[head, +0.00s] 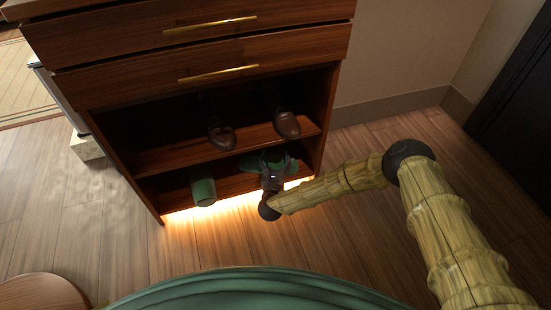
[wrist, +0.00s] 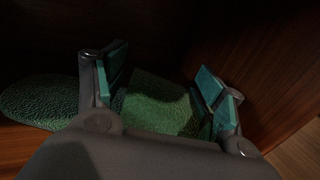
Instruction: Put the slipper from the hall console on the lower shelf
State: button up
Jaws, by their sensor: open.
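A green slipper (wrist: 157,104) lies between the spread fingers of my gripper (wrist: 163,84) in the wrist view, its near end partly hidden by the gripper body. My gripper's teal pads stand apart on both sides of it; I see no clear grip on it. In the head view my gripper (head: 273,164) reaches into the right part of the lower shelf (head: 233,186) and mostly hides this slipper. A second green slipper (head: 203,188) rests on the left part of the same shelf; it also shows at the left in the wrist view (wrist: 42,101).
Brown shoes (head: 286,124) stand on the upper shelf (head: 165,157), just above my gripper. The console's right side panel (wrist: 270,75) is close to my gripper. Drawers with brass handles (head: 218,74) are above. A round wooden top (head: 40,292) is at lower left.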

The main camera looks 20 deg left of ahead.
jog(key=shift+r, duration=0.1)
jog(key=shift+s+r, duration=0.1)
jog(key=shift+s, duration=0.05)
jog(key=p+v, duration=0.4)
jog(key=v, duration=0.7)
jog(key=shift+s+p, duration=0.35)
jog(key=shift+p, duration=0.05)
